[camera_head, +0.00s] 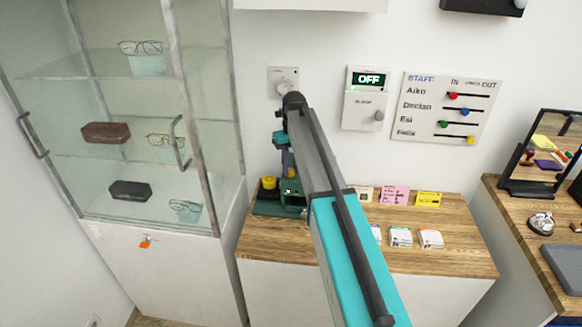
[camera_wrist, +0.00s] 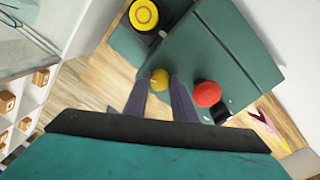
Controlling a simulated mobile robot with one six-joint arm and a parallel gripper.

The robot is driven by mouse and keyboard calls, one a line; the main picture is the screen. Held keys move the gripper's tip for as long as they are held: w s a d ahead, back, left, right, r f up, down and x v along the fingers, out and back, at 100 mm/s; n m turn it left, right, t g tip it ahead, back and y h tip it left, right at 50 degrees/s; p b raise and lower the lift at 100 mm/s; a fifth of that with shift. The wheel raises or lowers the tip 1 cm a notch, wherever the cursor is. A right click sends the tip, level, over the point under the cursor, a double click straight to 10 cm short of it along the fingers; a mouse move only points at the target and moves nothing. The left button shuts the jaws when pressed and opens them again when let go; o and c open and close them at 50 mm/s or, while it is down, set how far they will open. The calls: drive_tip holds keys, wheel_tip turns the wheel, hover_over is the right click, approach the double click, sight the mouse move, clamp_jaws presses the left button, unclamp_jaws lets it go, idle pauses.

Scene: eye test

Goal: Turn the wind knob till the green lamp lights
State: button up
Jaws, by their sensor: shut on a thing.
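A dark green device (camera_head: 283,211) stands at the left end of the wooden counter; it fills much of the upper wrist view (camera_wrist: 215,55). A small round yellow knob (camera_wrist: 160,79) shows beside its body. My gripper (camera_wrist: 161,76) is shut on this knob, one finger on each side; it points down above the device in the head view (camera_head: 288,172). A red round cap (camera_wrist: 207,93) sits right of the fingers. A yellow disc (camera_wrist: 144,15) with a dark rim is at the device's far end, also in the head view (camera_head: 269,183). I cannot make out a lit green lamp.
A glass cabinet (camera_head: 135,130) stands close on the left. A wall plate with a dial (camera_head: 284,76), an OFF panel (camera_head: 368,79) and a staff board (camera_head: 447,105) are behind. Cards (camera_head: 395,195) and small boxes (camera_head: 401,237) lie right of my arm.

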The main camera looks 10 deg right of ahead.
sight(293, 170)
drive_tip(key=shift+s+m, duration=0.1)
drive_tip(key=shift+m, duration=0.3)
drive_tip(key=o, duration=1)
drive_tip(key=shift+o, duration=0.2)
drive_tip(key=shift+r, duration=0.1)
wheel_tip(293, 170, up, 14)
drive_tip(key=b, duration=0.3)
drive_tip(key=shift+d+f, duration=0.2)
drive_tip(key=shift+d, duration=0.15)
